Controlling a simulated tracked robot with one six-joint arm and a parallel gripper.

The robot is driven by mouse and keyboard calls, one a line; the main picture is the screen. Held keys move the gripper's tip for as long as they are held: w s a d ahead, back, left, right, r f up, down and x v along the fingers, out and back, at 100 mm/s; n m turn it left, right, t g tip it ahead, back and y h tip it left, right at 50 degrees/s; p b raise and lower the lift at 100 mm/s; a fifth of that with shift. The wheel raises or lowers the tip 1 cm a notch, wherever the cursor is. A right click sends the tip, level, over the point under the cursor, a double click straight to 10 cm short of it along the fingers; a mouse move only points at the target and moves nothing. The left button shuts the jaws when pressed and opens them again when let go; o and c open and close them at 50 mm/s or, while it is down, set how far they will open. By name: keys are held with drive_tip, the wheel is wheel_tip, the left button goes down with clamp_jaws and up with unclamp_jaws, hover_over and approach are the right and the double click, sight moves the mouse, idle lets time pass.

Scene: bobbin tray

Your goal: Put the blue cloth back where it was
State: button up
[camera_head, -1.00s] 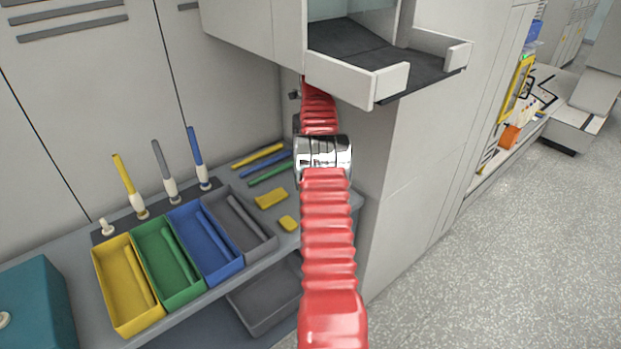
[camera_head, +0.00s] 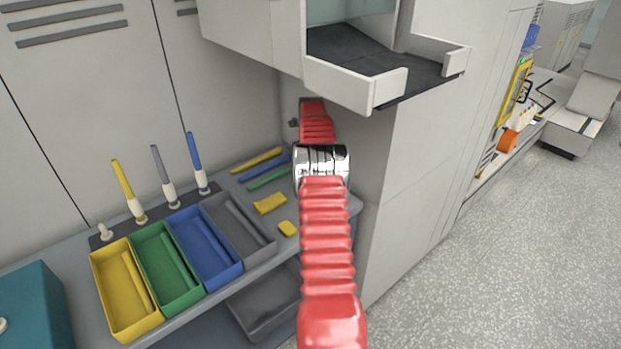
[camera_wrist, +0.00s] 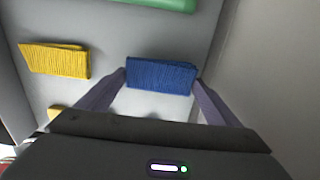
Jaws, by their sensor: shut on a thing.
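The blue cloth (camera_wrist: 160,74) is folded and ribbed. In the wrist view it sits between the two fingertips of my gripper (camera_wrist: 161,78), which is shut on it. The cloth is over the grey shelf; I cannot tell whether it touches the surface. A folded yellow cloth (camera_wrist: 54,60) lies to its left, apart from it. In the head view my red arm hides the gripper and the blue cloth. The yellow cloth (camera_head: 270,204) shows there on the shelf (camera_head: 262,262), left of my arm.
A small yellow piece (camera_head: 288,228) lies near the shelf's front edge. Yellow, blue and green rods (camera_head: 268,176) lie at the back. Coloured trays (camera_head: 208,250) and upright bobbins stand to the left. A white cabinet wall (camera_head: 410,180) rises on the right, and a dark-floored ledge (camera_head: 370,66) juts out above.

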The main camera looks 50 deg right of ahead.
drive_tip(key=shift+f, duration=0.6)
drive_tip(key=shift+f, duration=0.1)
drive_tip(key=o, duration=0.9)
wheel_tip(320, 180, up, 12)
drive_tip(key=shift+a, duration=0.15)
idle(0.6)
